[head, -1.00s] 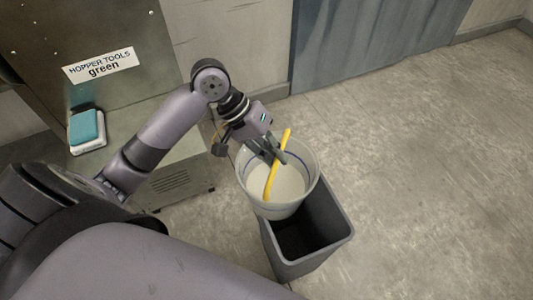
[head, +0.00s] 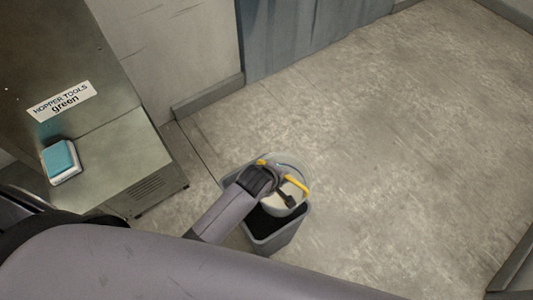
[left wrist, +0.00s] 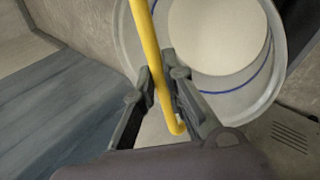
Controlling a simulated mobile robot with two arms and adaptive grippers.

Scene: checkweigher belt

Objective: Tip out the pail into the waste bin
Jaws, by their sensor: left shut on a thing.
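The white pail (head: 291,172) with a yellow handle (head: 298,186) is over the dark grey waste bin (head: 276,240) in the head view. My left gripper (head: 284,187) is at the handle; my wrist hides much of the pail. In the left wrist view, the left gripper (left wrist: 165,88) is shut on the yellow handle (left wrist: 151,45). The pail (left wrist: 255,98) shows its open mouth, a blue line inside and a pale bottom or content; I cannot tell which. The bin's inside looks dark. My right gripper is not in view.
A metal cabinet (head: 140,160) labelled "HOPPER TOOLS green" stands at the left, with a teal and white block (head: 62,162) on its ledge. A blue-grey curtain (head: 310,30) hangs at the back. The floor to the right is clear.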

